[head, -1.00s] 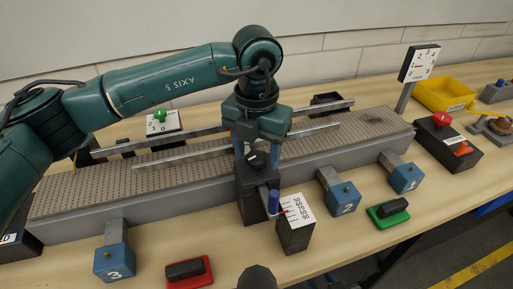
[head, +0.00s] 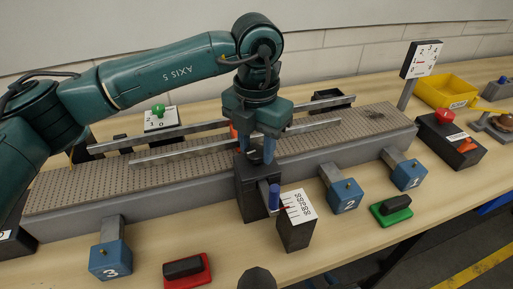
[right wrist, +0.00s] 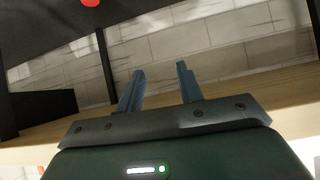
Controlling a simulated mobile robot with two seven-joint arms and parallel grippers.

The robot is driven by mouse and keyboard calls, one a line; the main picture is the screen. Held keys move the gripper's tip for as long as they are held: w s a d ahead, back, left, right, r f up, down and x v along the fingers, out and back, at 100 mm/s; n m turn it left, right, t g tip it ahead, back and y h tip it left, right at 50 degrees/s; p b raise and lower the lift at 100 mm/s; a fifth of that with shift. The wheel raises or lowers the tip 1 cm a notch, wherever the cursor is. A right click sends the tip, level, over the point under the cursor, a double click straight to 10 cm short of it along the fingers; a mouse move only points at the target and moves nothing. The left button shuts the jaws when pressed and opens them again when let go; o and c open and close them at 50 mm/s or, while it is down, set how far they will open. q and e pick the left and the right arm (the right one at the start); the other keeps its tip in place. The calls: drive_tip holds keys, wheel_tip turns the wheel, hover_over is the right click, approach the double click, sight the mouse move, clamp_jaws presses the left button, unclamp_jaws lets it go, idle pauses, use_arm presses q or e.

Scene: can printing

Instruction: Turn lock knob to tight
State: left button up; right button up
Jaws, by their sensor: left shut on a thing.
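The black block (head: 252,195) stands at the near edge of the conveyor, and the lock knob is on its top. My left gripper (head: 256,158) comes down from above with its blue fingers around the knob, shut on it. The knob is mostly hidden between the fingers, so I cannot read its setting. A blue handle (head: 274,196) and a scale block (head: 296,222) with a white marked face and red pointer sit just in front. My right gripper (right wrist: 161,88) is open and empty in the right wrist view, its fingers apart.
The grey conveyor (head: 90,195) with metal guide rails runs behind. Blue numbered blocks (head: 343,195), a red-based switch (head: 187,271) and a green-based switch (head: 391,211) lie along the front. A red button box (head: 450,140) and yellow bin (head: 446,91) are at right.

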use_arm(q)
drive_tip(key=m+b, duration=0.2)
drive_tip(key=shift+f+m, duration=0.2)
drive_tip(key=shift+m, duration=0.1)
drive_tip(key=m+b, duration=0.2)
drive_tip(key=m, duration=0.1)
drive_tip(key=shift+r+m+b, duration=0.1)
drive_tip(key=shift+m+b, duration=0.2)
drive_tip(key=shift+b, duration=0.1)
drive_tip(key=shift+m+b, duration=0.4)
drive_tip(key=shift+m, duration=0.5)
drive_tip(key=shift+r+m+b, duration=0.1)
drive_tip(key=shift+m+b, duration=0.25)
drive_tip(key=shift+m, duration=1.55)
use_arm(e)
drive_tip(key=shift+w+a+f+t+y, duration=0.3)
drive_tip(key=shift+a+f, duration=0.15)
drive_tip(key=shift+a, duration=0.1)
drive_tip(key=shift+w+a+f+t+y, duration=0.2)
drive_tip(key=shift+w+a+f+y, duration=0.1)
drive_tip(key=shift+a+f, duration=0.2)
drive_tip(key=shift+r, duration=0.1)
drive_tip(key=shift+a, duration=0.1)
use_arm(q)
drive_tip(key=o, duration=1)
use_arm(e)
drive_tip(key=shift+s+f, duration=0.15)
drive_tip(key=shift+f, duration=0.1)
